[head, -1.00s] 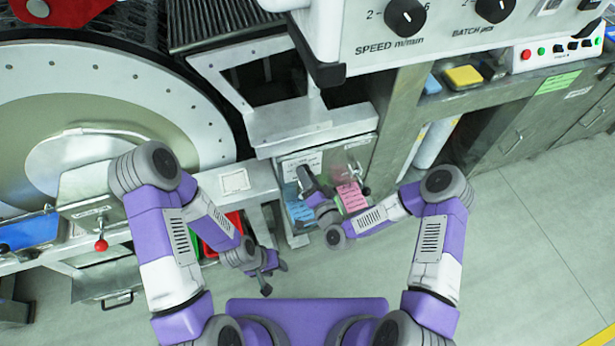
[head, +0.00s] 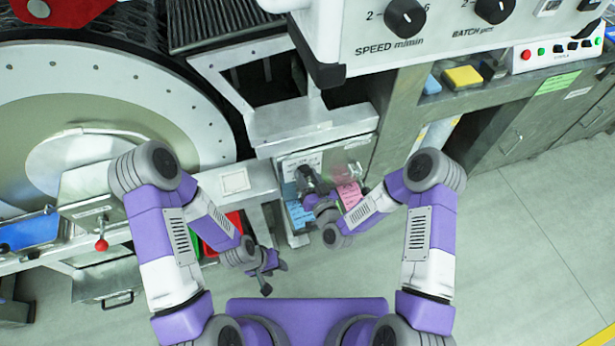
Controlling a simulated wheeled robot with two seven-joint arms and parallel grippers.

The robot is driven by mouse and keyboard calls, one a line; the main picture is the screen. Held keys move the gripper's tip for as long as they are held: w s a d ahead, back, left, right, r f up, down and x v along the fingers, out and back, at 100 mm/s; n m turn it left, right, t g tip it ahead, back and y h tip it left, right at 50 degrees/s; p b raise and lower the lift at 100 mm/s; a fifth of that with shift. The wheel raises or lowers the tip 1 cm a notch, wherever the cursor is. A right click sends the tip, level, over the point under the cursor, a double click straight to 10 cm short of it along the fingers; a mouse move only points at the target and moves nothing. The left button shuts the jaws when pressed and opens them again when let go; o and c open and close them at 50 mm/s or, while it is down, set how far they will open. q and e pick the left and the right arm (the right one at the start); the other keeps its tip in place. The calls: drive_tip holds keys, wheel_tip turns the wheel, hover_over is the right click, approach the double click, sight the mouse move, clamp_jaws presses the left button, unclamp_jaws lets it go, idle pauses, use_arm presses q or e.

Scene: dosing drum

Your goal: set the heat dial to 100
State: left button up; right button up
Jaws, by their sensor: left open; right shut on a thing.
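My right gripper (head: 306,178) reaches down to the front of a small metal panel (head: 350,150) below the chute. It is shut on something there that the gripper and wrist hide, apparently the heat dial. No dial face, pointer or scale number can be read at that spot, so I cannot tell the setting. My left gripper (head: 275,279) is open and empty, hanging low over the floor, apart from everything.
Pink (head: 348,194) and blue notes (head: 298,212) are by my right gripper. The speed dial (head: 405,17) and batch dial (head: 494,8) are on a white box above. A red-knobbed lever (head: 101,244) stands at left. The floor (head: 520,240) at right is clear.

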drive_tip(key=shift+n, duration=0.6)
drive_tip(key=o, duration=1.1)
drive_tip(key=shift+c, duration=0.2)
drive_tip(key=p+v, duration=0.1)
drive_tip(key=v, duration=0.6)
drive_tip(key=shift+s, duration=0.3)
